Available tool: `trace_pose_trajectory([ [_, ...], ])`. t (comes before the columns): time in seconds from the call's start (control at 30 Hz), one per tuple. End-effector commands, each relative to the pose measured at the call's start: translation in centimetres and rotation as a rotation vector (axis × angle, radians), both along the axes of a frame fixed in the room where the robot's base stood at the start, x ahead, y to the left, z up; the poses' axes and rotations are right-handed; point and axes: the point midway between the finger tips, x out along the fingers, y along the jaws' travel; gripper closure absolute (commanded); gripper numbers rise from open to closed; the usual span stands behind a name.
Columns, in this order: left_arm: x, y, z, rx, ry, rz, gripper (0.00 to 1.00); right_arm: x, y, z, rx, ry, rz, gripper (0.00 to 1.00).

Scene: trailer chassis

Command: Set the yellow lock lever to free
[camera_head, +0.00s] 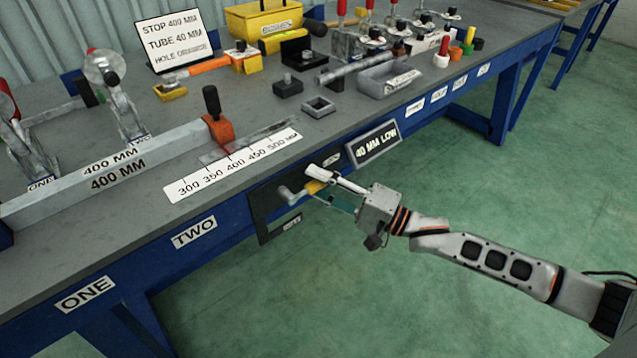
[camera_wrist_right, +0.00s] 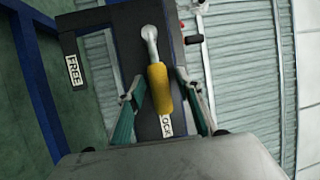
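The yellow lock lever (camera_head: 315,187) sits on a dark panel (camera_head: 262,213) on the bench's front side. In the right wrist view, its yellow handle (camera_wrist_right: 160,88) extends from a grey pivot arm toward the LOCK label (camera_wrist_right: 166,126), which is partly hidden by the handle. The FREE label (camera_wrist_right: 73,70) is at the panel's left edge in that view. My right gripper (camera_head: 314,183) is at the handle. In the right wrist view, its two green fingers (camera_wrist_right: 160,84) stand apart on either side of the handle, with visible gaps. My left gripper is out of view.
A "40 MM LOW" sign (camera_head: 375,142) is on the bench front just above my right gripper. A ruler strip (camera_head: 232,166) and an orange stop with a black knob (camera_head: 218,128) are on the bench top (camera_head: 140,210). The green floor in front is clear.

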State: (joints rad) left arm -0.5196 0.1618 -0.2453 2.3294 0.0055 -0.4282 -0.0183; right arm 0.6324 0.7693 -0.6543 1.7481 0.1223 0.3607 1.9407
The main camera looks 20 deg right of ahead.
Motion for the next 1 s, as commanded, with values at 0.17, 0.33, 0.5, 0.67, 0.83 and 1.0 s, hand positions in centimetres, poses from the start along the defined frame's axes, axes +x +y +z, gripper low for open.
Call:
trace_pose_trajectory([
  [0.17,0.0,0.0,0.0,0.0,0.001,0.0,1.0,0.0,0.0,0.0,0.0,0.0,0.0,0.86],
  [0.33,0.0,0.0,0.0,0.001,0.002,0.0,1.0,0.0,0.0,0.0,0.0,0.0,0.0,1.0],
  [0.5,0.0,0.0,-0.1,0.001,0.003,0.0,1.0,0.0,0.0,-0.1,0.009,0.004,0.0,1.0],
  [0.67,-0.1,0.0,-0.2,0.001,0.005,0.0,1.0,0.0,-0.1,-0.6,0.052,0.021,-0.001,1.0],
  [0.83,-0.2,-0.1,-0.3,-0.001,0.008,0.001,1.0,-0.1,0.0,-1.4,0.148,0.057,-0.002,1.0],
  [1.0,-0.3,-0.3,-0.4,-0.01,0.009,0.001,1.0,-0.2,0.3,-2.6,0.284,0.109,-0.002,1.0],
])
